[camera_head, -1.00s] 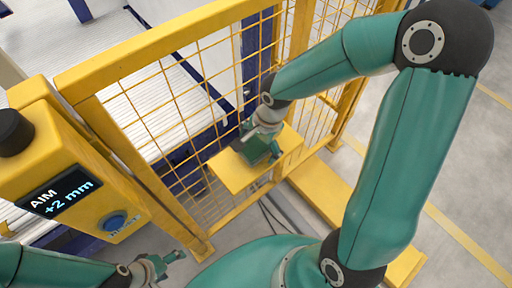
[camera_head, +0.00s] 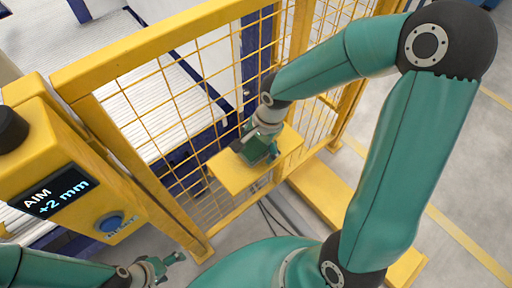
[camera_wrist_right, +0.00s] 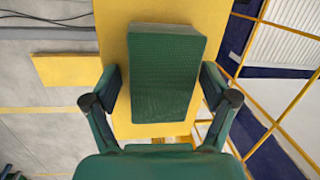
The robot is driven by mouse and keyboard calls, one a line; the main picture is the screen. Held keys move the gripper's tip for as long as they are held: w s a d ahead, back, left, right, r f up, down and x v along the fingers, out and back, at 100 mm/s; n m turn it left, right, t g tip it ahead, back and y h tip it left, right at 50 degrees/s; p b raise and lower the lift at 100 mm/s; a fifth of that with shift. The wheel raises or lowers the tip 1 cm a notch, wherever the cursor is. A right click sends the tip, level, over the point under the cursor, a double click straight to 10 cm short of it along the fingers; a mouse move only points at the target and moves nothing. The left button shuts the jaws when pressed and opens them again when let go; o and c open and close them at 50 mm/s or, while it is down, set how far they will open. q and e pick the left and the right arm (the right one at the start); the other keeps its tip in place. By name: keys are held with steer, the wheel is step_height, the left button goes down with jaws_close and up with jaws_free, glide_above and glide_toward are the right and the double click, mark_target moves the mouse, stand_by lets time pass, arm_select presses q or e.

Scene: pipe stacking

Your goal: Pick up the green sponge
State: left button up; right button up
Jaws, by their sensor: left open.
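The green sponge (camera_head: 254,153) lies on a small yellow shelf (camera_head: 232,178) on the fence. In the right wrist view the sponge (camera_wrist_right: 165,75) is a dark green block, lengthwise between the fingers. My right gripper (camera_wrist_right: 160,82) is open, with one finger beside each long side of the sponge. A narrow gap shows at the left; at the right I cannot tell whether the finger touches. In the head view my right gripper (camera_head: 257,146) is over the sponge and hides part of it. My left gripper (camera_head: 174,264) is open and empty at the lower left, away from the shelf.
A yellow mesh fence (camera_head: 165,110) stands behind the shelf, with a white slatted conveyor (camera_head: 150,85) beyond it. A yellow control box (camera_head: 75,180) with a display and blue button is at the left. Grey floor with cables is below the shelf.

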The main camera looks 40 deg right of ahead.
mark_target(258, 145)
steer(key=c, duration=0.7)
steer(key=shift+r, duration=0.1)
steer(key=shift+r+p, duration=0.25)
steer(key=shift+p, duration=0.4)
steer(key=shift+w+r, duration=0.1)
steer(key=shift+r, duration=0.3)
step_height(258, 145, up, 19)
